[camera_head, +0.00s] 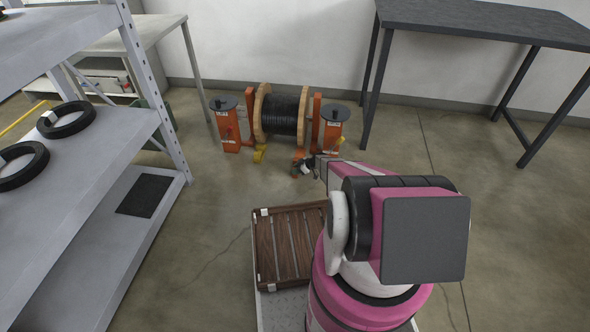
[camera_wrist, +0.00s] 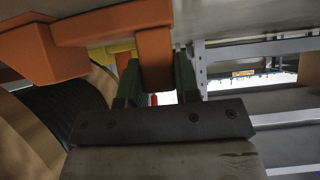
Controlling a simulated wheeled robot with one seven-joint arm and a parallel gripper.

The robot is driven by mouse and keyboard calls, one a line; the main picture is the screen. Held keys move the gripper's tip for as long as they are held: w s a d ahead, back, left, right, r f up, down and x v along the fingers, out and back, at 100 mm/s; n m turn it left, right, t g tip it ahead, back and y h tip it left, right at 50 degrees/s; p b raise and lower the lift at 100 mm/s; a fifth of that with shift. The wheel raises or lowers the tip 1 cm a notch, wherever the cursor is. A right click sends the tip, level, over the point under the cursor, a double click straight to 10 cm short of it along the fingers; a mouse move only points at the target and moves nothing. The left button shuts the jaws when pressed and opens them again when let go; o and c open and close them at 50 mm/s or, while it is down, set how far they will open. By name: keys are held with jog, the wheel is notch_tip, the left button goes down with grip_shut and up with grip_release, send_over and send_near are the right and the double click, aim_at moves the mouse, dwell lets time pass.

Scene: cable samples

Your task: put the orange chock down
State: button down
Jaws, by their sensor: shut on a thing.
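My gripper (camera_head: 303,168) is low in front of the cable reel in the head view. In the wrist view its two green fingers (camera_wrist: 156,80) are shut on the orange chock (camera_wrist: 156,60). In the head view a small orange patch of the chock (camera_head: 299,153) shows just above the fingers, near the reel's right flange. I cannot tell whether the chock touches the floor or the reel.
The cable reel (camera_head: 284,115) sits between two orange stands (camera_head: 229,125). A yellow chock (camera_head: 260,154) is at its left flange. A brown slatted crate (camera_head: 290,240) is beside my arm. Grey shelving (camera_head: 110,150) stands left; a dark table (camera_head: 480,22) stands right.

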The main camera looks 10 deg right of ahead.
jog(key=shift+f, duration=0.1)
jog(key=c, duration=0.8)
grip_release()
jog(key=shift+c, duration=0.2)
jog(key=v, duration=1.2)
jog(key=s+a+r+m+g+h, duration=0.1)
jog(key=s+a+r+m+h, duration=0.2)
jog(key=s+r, duration=0.8)
jog(key=s+a+r+m+g+h, duration=0.1)
jog(key=s+a+r+m+h, duration=0.2)
jog(key=s+r, duration=0.9)
jog(key=s+a+r+m+g+h, duration=0.1)
jog(key=s+a+r+m+h, duration=0.2)
jog(key=s+r+m, duration=0.5)
jog(key=s+r+h, duration=0.1)
jog(key=s+r, duration=0.2)
jog(key=r, duration=0.9)
jog(key=shift+r, duration=0.4)
